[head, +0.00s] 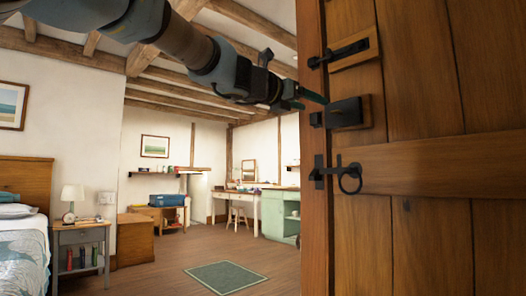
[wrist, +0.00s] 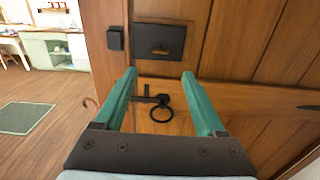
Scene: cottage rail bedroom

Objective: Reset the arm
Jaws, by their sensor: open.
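My gripper (head: 308,100) reaches in from the upper left in the head view, its green fingers close to the edge of a wooden door (head: 425,230). In the wrist view my gripper (wrist: 160,80) is open, with its two green fingers apart and nothing between them. Behind the fingers, the door carries a black ring handle (wrist: 162,113) and a dark lock box (wrist: 160,40). The ring handle also shows in the head view (head: 349,179), below the gripper. I cannot tell whether a fingertip touches the door.
The door fills the right side of the head view. Beyond it lie a bed (head: 22,245), a nightstand (head: 80,238), a wooden chest (head: 135,238), a desk (head: 230,195) and a green cabinet (head: 272,215). A green rug (head: 226,276) lies on open wooden floor.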

